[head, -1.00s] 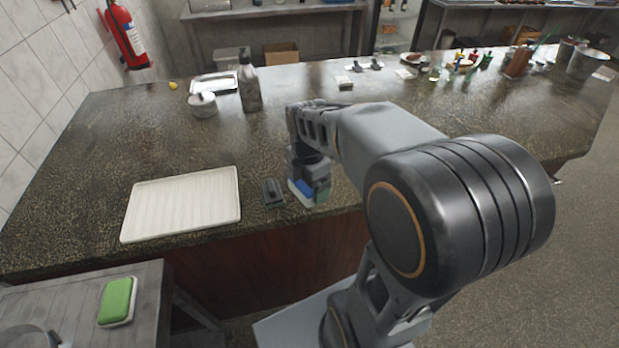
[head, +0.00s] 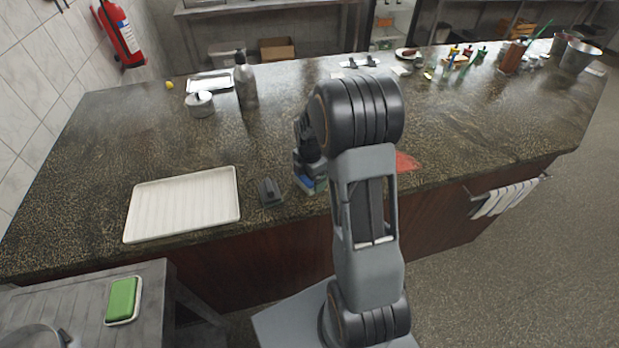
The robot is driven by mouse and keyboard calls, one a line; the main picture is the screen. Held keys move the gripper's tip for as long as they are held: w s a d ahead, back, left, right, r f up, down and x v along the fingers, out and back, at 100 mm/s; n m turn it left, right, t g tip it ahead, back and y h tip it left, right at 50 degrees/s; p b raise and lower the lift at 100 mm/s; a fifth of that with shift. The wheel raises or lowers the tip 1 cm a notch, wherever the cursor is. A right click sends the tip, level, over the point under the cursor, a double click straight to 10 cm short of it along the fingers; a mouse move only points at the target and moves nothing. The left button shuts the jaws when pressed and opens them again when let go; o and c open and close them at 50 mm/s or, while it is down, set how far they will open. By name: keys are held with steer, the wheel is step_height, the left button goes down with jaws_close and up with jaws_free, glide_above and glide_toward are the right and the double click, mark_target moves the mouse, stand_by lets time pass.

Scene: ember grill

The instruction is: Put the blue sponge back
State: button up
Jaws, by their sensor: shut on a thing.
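The blue sponge (head: 304,182) shows as a small patch of blue at the lower end of my gripper (head: 312,180), close to the counter's front edge. My gripper is shut on it. My arm and gripper hide most of the sponge, and I cannot tell whether it touches the counter. A green sponge (head: 123,298) lies on a small white dish on the grey side table at lower left.
A ribbed white tray (head: 185,204) and a small dark object (head: 270,192) lie left of my gripper on the counter (head: 90,160). A pump bottle (head: 245,82) and lidded pot (head: 200,104) stand behind. A red flat thing (head: 405,162) lies to the right.

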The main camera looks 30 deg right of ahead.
steer(key=shift+f, duration=0.55)
steer(key=shift+f, duration=0.15)
steer(key=o, duration=0.5)
steer(key=shift+o, duration=0.2)
